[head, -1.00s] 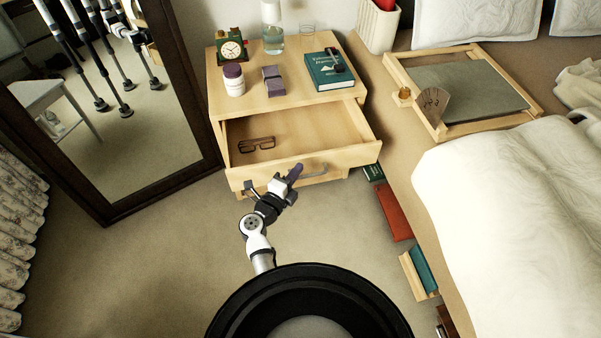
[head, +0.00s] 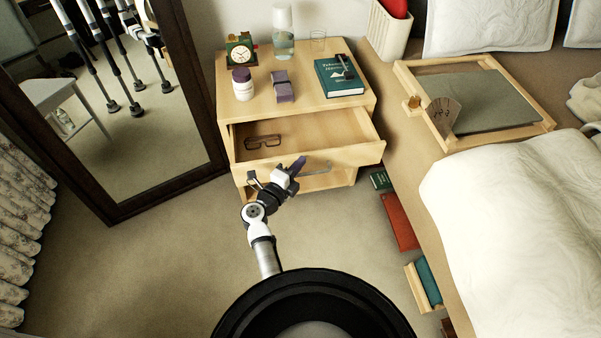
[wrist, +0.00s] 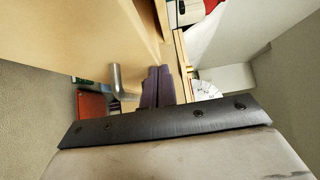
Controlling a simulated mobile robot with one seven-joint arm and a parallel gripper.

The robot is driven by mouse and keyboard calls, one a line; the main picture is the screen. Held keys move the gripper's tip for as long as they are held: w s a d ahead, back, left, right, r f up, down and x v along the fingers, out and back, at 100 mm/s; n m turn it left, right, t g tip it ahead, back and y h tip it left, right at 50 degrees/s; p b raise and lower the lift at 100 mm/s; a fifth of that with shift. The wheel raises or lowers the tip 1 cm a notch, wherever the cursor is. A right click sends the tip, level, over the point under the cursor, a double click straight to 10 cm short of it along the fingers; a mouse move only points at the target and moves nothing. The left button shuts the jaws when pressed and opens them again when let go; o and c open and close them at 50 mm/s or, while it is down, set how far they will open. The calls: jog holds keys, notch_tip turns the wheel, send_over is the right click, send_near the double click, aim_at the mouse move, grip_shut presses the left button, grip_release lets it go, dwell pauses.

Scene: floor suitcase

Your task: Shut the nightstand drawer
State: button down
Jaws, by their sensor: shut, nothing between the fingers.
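The light wood nightstand (head: 352,101) stands between the mirror and the bed. Its drawer (head: 355,156) is partly pulled out, with brown glasses (head: 263,141) lying inside. The drawer has a grey bar handle (head: 317,171); part of it shows in the wrist view (wrist: 116,78). My gripper (head: 298,164) is at the drawer front, just left of the handle, shut and empty. Its purple fingers (wrist: 158,87) show together in the wrist view, close to the wood front. I cannot tell whether they touch it.
On the nightstand top are a clock (head: 240,50), a white jar (head: 243,84), a purple box (head: 282,86), a bottle (head: 283,32) and a teal book (head: 341,77). A dark-framed mirror (head: 190,90) stands left. Books (head: 400,222) lie along the bed's side. Floor at left is clear.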

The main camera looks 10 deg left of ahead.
jog(key=w+a+b, duration=0.1)
jog(key=w, duration=0.3)
jog(key=w+a+b, duration=0.1)
jog(key=w+a, duration=0.1)
jog(key=w, duration=0.2)
jog(key=w+a+b, duration=0.1)
jog(key=w, duration=0.4)
jog(key=shift+w+a, duration=0.1)
jog(key=shift+a, duration=0.05)
